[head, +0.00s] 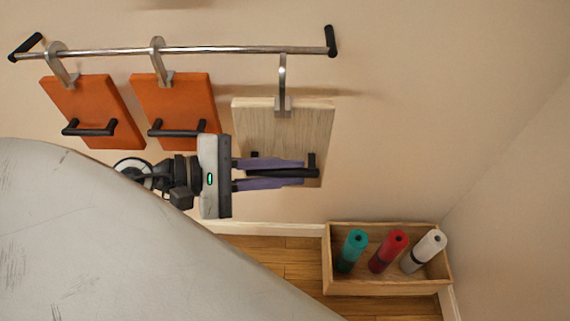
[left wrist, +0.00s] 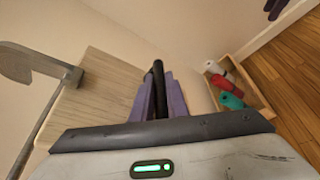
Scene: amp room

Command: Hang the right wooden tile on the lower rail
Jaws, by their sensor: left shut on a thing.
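The pale wooden tile (head: 300,125) hangs upright at the right part of the steel rail (head: 215,50). Its metal hook (head: 282,80) reaches up to the rail in the head view; I cannot tell whether it bears on it. My left gripper (head: 303,172) has its purple fingers shut on the tile's black handle (head: 312,163). In the left wrist view the handle (left wrist: 158,75) lies between the fingers, with the tile (left wrist: 100,95) behind and the hook (left wrist: 35,65) at the left.
Two orange tiles (head: 92,105) (head: 175,98) hang from the rail to the left. A wooden box (head: 385,288) on the floor at lower right holds teal, red and white rolls. The wall right of the rail's end bracket (head: 331,40) is bare.

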